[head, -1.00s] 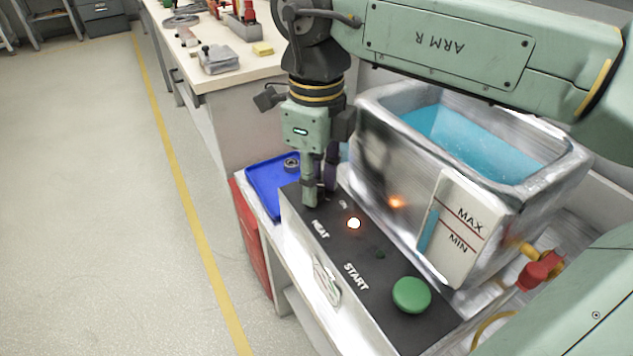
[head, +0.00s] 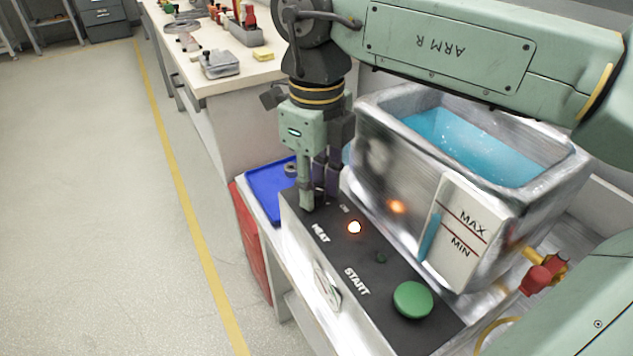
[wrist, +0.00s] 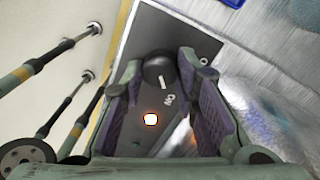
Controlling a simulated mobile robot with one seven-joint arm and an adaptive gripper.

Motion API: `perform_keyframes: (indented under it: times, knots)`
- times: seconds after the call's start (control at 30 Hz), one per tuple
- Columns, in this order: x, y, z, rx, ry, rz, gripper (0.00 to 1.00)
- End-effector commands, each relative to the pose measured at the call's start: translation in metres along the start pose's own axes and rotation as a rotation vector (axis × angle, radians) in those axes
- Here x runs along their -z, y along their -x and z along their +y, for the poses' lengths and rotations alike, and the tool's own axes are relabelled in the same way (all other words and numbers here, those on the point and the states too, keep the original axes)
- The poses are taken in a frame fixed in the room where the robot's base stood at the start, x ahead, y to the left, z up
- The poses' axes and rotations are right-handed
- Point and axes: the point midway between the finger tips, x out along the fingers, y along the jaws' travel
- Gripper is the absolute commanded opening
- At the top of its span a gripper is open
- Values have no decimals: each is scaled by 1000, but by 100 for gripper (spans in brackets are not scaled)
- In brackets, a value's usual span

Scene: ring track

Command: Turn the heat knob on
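The heat knob (wrist: 157,67) is a dark round knob with a white pointer line, on the black top of the control panel (head: 378,283). In the wrist view its pointer is turned toward the ON label (wrist: 169,99). My gripper (wrist: 160,65) is open, with one finger on each side of the knob; a narrow gap seems to show, but contact is hard to tell. In the head view my gripper (head: 318,198) reaches down at the panel's far end and mostly hides the knob. A small lamp (head: 354,228) beside the HEAT label glows orange; it also glows in the wrist view (wrist: 151,119).
A metal tank (head: 385,165) of blue liquid stands right beside the panel. A green START button (head: 413,299) is at the panel's near end. A blue tray (head: 266,190) lies behind the panel. A red valve handle (head: 541,276) sticks out at right. Floor at left is clear.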

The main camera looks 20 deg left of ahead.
Motion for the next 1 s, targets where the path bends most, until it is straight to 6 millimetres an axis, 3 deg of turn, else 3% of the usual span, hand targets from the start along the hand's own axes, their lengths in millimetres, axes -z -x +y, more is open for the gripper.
perform_keyframes:
  times: [0.23,0.57,0.77,1.0]
  knots:
    - [0,0,0,0,1,0,46]
    - [0,2,0,0,1,0,46]
    - [-1,29,0,1,1,-2,46]
    - [-1,81,0,0,3,-4,46]
